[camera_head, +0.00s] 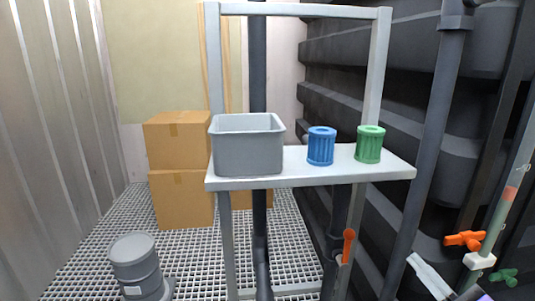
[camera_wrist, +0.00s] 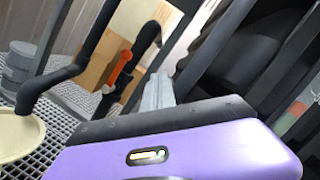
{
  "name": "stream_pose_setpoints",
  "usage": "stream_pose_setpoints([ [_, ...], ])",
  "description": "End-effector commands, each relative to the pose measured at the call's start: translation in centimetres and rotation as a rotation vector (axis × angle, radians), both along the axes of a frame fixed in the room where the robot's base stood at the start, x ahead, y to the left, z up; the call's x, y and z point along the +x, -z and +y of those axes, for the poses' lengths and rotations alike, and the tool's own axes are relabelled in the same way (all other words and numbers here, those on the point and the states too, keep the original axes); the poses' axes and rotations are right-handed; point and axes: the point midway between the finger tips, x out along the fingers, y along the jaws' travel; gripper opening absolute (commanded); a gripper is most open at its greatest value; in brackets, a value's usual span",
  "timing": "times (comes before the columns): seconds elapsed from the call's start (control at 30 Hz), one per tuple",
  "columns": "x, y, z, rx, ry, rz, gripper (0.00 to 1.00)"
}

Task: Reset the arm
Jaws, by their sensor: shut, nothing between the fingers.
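My gripper (camera_head: 416,264) shows at the lower right of the head view as pale grey fingers pointing up and to the left, with a bit of purple housing at the bottom edge. In the wrist view its grey fingers (camera_wrist: 158,88) stand together beyond the purple housing and its dark edge. They are shut and hold nothing. The fingers are right of and below the shelf (camera_head: 300,178), apart from the items on it.
The shelf bears a grey bin (camera_head: 247,152), a blue ribbed cup (camera_head: 321,147) and a green one (camera_head: 369,145). An orange valve handle (camera_head: 465,240) and a green handle (camera_head: 503,276) are near my gripper. Cardboard boxes (camera_head: 178,140) and a grey canister (camera_head: 137,265) stand left.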

Motion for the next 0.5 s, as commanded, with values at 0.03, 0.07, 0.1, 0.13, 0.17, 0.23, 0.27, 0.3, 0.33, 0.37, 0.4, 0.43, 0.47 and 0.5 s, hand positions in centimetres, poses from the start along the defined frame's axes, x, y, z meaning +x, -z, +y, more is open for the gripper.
stream_pose_setpoints([
  [0.03, -0.7, -1.5, 0.0, 0.154, -0.025, -0.014, 0.00],
  [0.07, -1.3, -2.1, 0.1, 0.262, -0.045, -0.019, 0.00],
  [0.1, -2.1, -2.8, 0.2, 0.408, -0.078, -0.021, 0.00],
  [0.13, -2.8, -3.3, 0.5, 0.522, -0.108, -0.020, 0.00],
  [0.17, -3.5, -3.5, 0.7, 0.636, -0.138, -0.017, 0.00],
  [0.23, -5.4, -3.9, 1.3, 0.908, -0.218, -0.004, 0.00],
  [0.27, -6.3, -4.0, 1.6, 1.027, -0.257, 0.005, 0.00],
  [0.3, -7.5, -3.8, 2.0, 1.189, -0.308, 0.020, 0.00],
  [0.33, -8.4, -3.7, 2.2, 1.312, -0.347, 0.032, 0.00],
  [0.37, -9.3, -3.5, 2.5, 1.438, -0.387, 0.046, 0.00],
  [0.4, -10.6, -3.1, 2.8, 1.607, -0.439, 0.067, 0.00],
  [0.43, -11.6, -2.8, 3.0, 1.733, -0.478, 0.084, 0.00],
  [0.47, -12.5, -2.4, 3.3, 1.855, -0.515, 0.101, 0.00],
  [0.5, -13.7, -1.8, 3.5, 2.012, -0.560, 0.122, 0.00],
])
